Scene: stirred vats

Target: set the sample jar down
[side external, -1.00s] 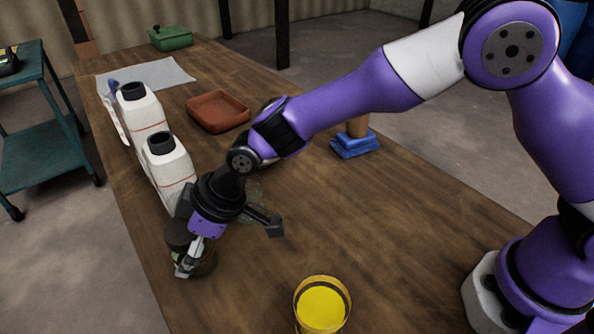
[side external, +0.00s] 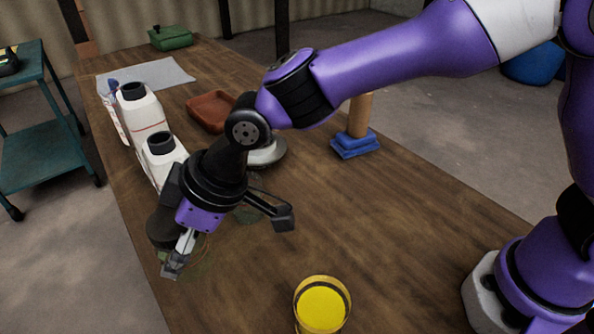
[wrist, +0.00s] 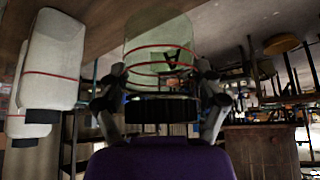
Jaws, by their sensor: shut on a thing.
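The sample jar is a greenish clear jar with red bands and a black lid, in the middle of the wrist view (wrist: 160,45). That view is upside down, and a finger of my gripper (wrist: 160,92) lies on each side of the jar near its lid. In the side external view my gripper (side external: 178,262) is near the table's left edge, shut on the jar. The jar's dark lid (side external: 163,229) shows beside the gripper; its glass body is mostly hidden. I cannot tell whether its base touches the table.
Two white bottles (side external: 139,115) stand close behind my gripper along the left edge of the table (side external: 400,240). A yellow-filled vat (side external: 322,305) stands at the front. A grey disc-shaped thing (side external: 268,152), a brown tray (side external: 207,110) and a blue-based stand (side external: 355,145) are farther back.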

